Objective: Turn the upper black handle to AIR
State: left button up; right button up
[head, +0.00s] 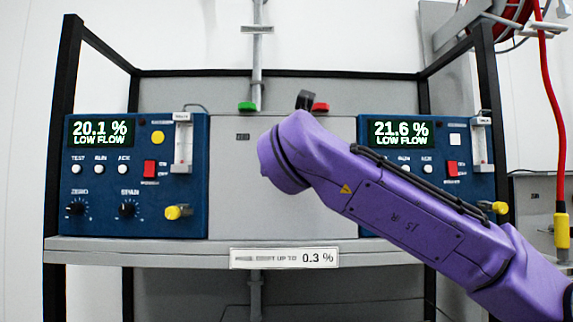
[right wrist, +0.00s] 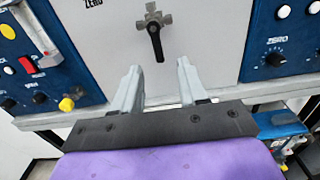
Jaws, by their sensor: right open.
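A black handle (head: 305,99), seen in the head view, stands above the grey centre panel between a green tag (head: 247,106) and a red tag (head: 320,107). It leans slightly and sits close to the red tag; its lower part is hidden by my right arm. In the right wrist view, another black handle (right wrist: 156,44) points down from a metal valve (right wrist: 153,18) on the panel. My right gripper (right wrist: 157,82) is open and empty, its two grey fingers pointing toward the panel below that handle. In the head view my arm hides the gripper. My left gripper is out of view.
A blue analyser (head: 190,218) reading 20.1 % stands left, another (head: 375,207) reading 21.6 % right; both have knobs and flow tubes. The shelf edge (head: 150,245) runs below them. Black frame posts (head: 63,150) flank the rack. A red hose (head: 550,100) hangs far right.

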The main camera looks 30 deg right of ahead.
jog(key=p+x, duration=0.5)
jog(key=x, duration=0.5)
jog(key=shift+a, duration=0.15)
jog(key=shift+w+a+f, duration=0.1)
grip_shut()
